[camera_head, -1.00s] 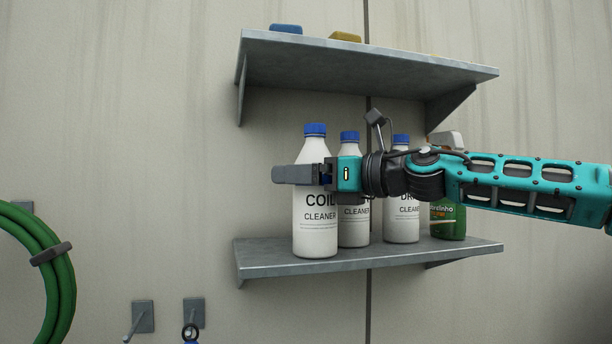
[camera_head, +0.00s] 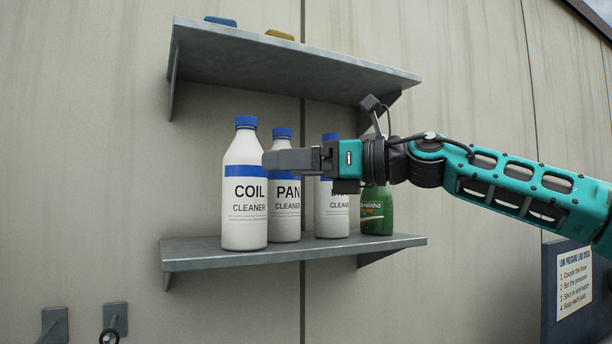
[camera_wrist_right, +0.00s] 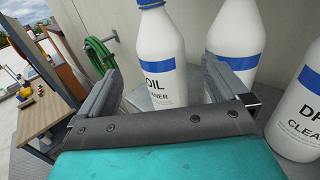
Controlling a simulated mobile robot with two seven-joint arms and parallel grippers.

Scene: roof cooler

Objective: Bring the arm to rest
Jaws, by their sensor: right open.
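My right gripper (camera_head: 270,160) is open and empty. It is held level in front of the lower shelf, with its fingers pointing left. In the head view it covers part of the PAN cleaner bottle (camera_head: 286,222) and the third white bottle (camera_head: 331,215); its tip lies just right of the COIL cleaner bottle (camera_head: 244,205). In the right wrist view the open fingers (camera_wrist_right: 160,68) have the COIL bottle (camera_wrist_right: 162,65) beyond the space between them, and nothing is held. My left gripper is not in view.
The bottles and a green container (camera_head: 377,212) stand on the lower shelf (camera_head: 290,255). An upper shelf (camera_head: 290,58) hangs above, bearing a blue and a yellow item. A sign (camera_head: 574,280) is at the lower right. A green hose (camera_wrist_right: 100,52) and wooden table (camera_wrist_right: 50,105) show in the wrist view.

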